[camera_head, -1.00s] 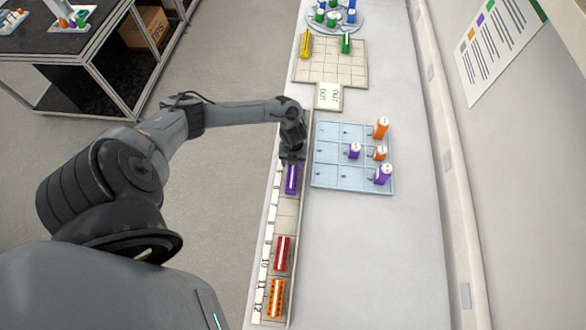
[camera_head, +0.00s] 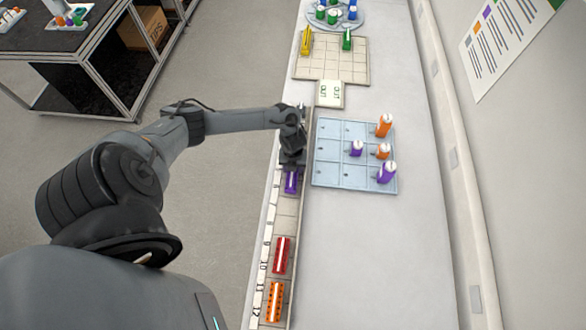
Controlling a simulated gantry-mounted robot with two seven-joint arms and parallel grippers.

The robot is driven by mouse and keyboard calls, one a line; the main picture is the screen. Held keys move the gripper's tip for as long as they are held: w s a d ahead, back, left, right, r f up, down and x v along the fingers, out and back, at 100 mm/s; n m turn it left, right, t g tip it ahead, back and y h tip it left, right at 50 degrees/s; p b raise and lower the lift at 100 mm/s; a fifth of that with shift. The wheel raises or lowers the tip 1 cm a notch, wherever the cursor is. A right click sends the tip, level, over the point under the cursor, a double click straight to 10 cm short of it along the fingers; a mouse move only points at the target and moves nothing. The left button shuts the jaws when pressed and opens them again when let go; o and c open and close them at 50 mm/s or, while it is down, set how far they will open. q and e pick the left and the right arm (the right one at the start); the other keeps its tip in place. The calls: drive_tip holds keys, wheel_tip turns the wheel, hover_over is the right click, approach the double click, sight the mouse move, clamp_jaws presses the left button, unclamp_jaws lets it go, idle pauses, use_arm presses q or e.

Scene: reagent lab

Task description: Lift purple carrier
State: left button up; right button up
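The purple carrier (camera_head: 291,182) is a small purple block with a white stripe, in the long numbered rack (camera_head: 286,214) along the bench's left edge. My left gripper (camera_head: 292,163) points down at the far end of the carrier and covers part of it. Its fingers are hidden by the gripper body, so I cannot tell whether they are open or touching the carrier. The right gripper is out of view.
Red (camera_head: 282,255) and orange (camera_head: 275,300) carriers sit nearer in the rack. A light-blue grid tray (camera_head: 328,176) with orange and purple bottles stands right of the rack. Yellow (camera_head: 306,42) and green (camera_head: 347,39) carriers sit on a beige grid (camera_head: 330,70) farther back.

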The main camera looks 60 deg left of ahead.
use_arm(q)
drive_tip(key=c, duration=0.5)
drive_tip(key=shift+r, duration=0.1)
